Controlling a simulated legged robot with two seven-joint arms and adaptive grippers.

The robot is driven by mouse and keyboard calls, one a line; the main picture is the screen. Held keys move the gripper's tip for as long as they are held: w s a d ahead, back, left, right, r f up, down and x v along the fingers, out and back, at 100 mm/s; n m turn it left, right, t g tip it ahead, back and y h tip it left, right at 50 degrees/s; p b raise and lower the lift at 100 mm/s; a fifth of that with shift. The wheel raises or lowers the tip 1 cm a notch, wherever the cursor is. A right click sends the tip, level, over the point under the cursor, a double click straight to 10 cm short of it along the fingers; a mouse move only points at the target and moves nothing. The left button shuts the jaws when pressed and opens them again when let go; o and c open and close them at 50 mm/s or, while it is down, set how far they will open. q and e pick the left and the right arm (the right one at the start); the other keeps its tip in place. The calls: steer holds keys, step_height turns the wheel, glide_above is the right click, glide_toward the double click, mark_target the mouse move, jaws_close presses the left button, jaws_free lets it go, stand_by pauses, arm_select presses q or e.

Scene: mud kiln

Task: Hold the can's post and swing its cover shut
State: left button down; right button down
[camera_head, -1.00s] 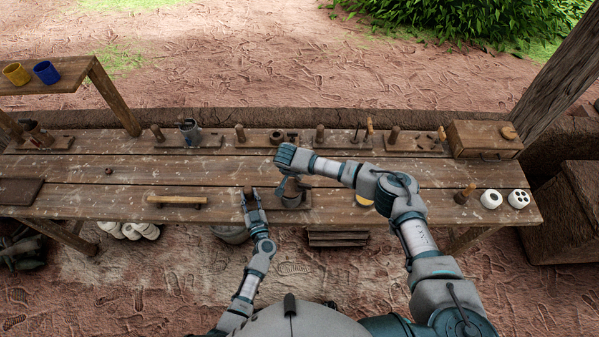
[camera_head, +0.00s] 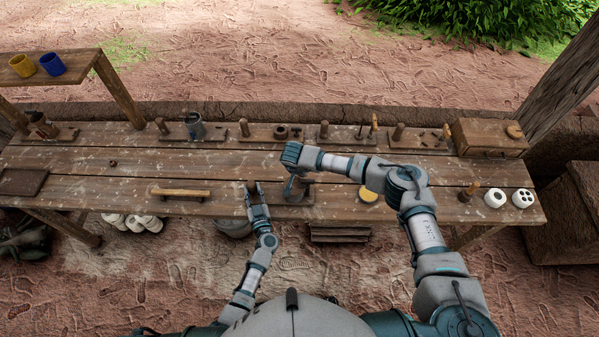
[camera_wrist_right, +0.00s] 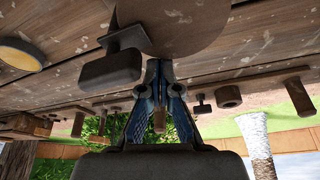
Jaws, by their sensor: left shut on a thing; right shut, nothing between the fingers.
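The can stands on a wooden base (camera_head: 300,199) near the front edge of the bench. Its body is mostly hidden behind my right gripper in the head view. My left gripper (camera_head: 254,193) is shut on a brown post (camera_head: 250,186) just left of that base. My right gripper (camera_head: 289,189) points down over the can, shut and empty. In the right wrist view, the shut blue fingers (camera_wrist_right: 157,66) lie close to a dark round plate (camera_wrist_right: 180,20), seemingly the cover, and a dark block-shaped part (camera_wrist_right: 108,68). I cannot tell whether the fingers touch the plate.
A yellow disc (camera_head: 369,196) lies right of the can. A wooden bar handle (camera_head: 180,193) lies left of my left gripper. Pegboards, a metal cup (camera_head: 195,126) and a wooden box (camera_head: 490,137) line the back. White rounds (camera_head: 495,198) sit at the right end.

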arm_select(q)
steer(key=shift+f, duration=0.1)
arm_select(e)
steer(key=w+d, duration=0.2)
steer(key=w, duration=0.2)
arm_select(q)
steer(key=c, duration=0.7)
jaws_free()
steer(key=shift+c, duration=0.2)
arm_select(e)
steer(key=w+v, duration=0.1)
steer(key=v, duration=1.2)
steer(key=shift+d+r, duration=0.3)
steer(key=shift+r, duration=0.2)
steer(key=shift+s, duration=0.1)
